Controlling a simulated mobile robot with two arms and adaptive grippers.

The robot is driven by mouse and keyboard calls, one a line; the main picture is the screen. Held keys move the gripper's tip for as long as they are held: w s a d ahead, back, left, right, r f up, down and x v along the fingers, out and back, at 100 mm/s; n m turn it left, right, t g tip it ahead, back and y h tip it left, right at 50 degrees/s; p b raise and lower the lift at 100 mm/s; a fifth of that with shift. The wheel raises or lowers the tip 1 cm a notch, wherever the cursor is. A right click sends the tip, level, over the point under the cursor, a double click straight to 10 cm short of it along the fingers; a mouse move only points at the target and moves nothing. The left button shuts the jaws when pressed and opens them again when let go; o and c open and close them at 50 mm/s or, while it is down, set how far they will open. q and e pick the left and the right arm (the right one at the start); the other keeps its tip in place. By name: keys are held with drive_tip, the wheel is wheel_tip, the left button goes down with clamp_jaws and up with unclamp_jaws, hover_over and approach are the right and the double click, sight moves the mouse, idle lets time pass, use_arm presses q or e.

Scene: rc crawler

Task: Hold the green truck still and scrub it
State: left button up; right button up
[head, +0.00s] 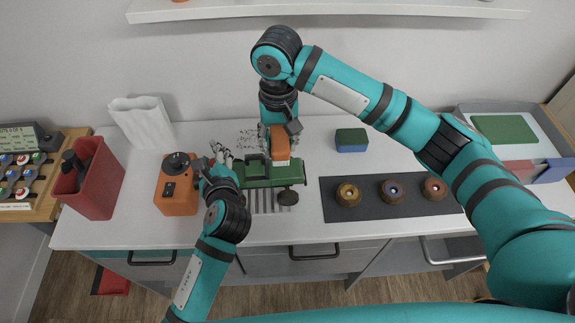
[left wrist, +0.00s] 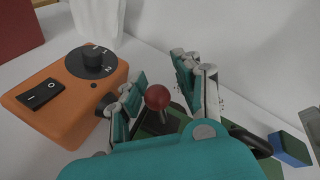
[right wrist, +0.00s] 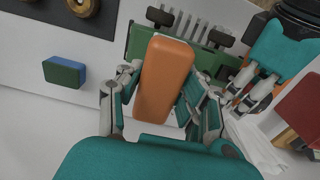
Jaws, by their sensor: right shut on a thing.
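The green truck (head: 258,183) stands on a striped grey patch (head: 268,200) of the white counter. My right gripper (head: 279,135) is shut on an orange block, apparently a brush (head: 280,146), with a pale underside, over the truck's right part. The right wrist view shows the orange brush (right wrist: 165,80) between the fingers, overlapping the truck (right wrist: 143,42); contact is unclear. My left gripper (head: 222,162) is at the truck's left end. In the left wrist view its fingers (left wrist: 160,95) are spread around a red ball knob (left wrist: 158,97) on a dark stalk, with gaps beside it.
An orange switch box (head: 176,190) stands close left of the left gripper, with a red bin (head: 90,180) and white bag (head: 143,122) beyond. A blue-green sponge (head: 352,141) lies right of the truck. A dark mat (head: 330,200) holds several round parts.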

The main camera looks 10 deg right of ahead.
use_arm(q)
drive_tip(key=shift+s, duration=0.1)
drive_tip(key=v, duration=1.2)
